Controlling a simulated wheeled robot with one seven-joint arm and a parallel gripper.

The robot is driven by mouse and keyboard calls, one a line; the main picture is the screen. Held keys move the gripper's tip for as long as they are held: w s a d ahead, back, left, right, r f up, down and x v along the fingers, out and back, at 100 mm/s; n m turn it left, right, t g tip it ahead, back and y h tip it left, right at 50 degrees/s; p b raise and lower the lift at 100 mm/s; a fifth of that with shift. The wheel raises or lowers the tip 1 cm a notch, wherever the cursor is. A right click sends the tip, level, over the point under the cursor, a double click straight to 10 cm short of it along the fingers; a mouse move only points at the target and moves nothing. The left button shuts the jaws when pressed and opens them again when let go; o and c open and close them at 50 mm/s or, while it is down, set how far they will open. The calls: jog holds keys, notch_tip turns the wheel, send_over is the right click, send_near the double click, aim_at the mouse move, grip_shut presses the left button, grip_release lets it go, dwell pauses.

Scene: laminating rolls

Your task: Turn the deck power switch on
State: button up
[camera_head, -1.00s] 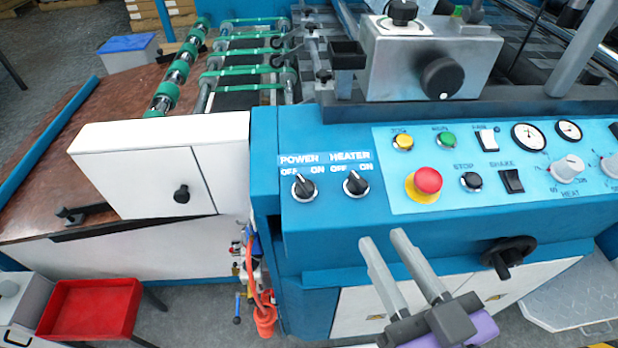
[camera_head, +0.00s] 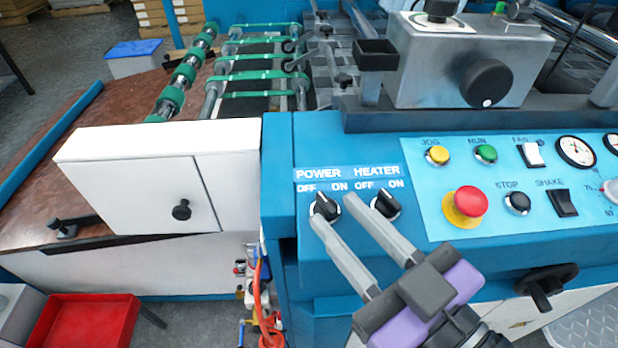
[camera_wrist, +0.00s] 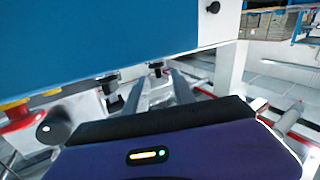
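The power switch (camera_head: 325,206) is a black rotary knob on the blue machine panel, under the label POWER with OFF at left and ON at right. Its pointer appears tilted up and left, toward OFF. My gripper (camera_head: 340,210) is open, its two grey fingers in front of the panel. In the head view one fingertip overlaps the lower edge of the power knob and the other lies between it and the heater knob. In the wrist view the power knob (camera_wrist: 155,68) appears between the open fingers (camera_wrist: 157,82). Contact cannot be told.
The similar heater knob (camera_head: 385,205) is close to the right finger. Further right are the red emergency stop (camera_head: 470,201), the stop button (camera_head: 517,202) and the shake switch (camera_head: 562,202). A white cabinet (camera_head: 135,190) stands left of the panel.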

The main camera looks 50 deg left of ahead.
aim_at(318, 192)
jog(key=a, duration=0.3)
jog(key=w+a, duration=0.1)
jog(key=a, duration=0.2)
jog(key=shift+w+a, duration=0.2)
jog(key=shift+a, duration=0.15)
jog(key=shift+c, duration=0.2)
grip_shut()
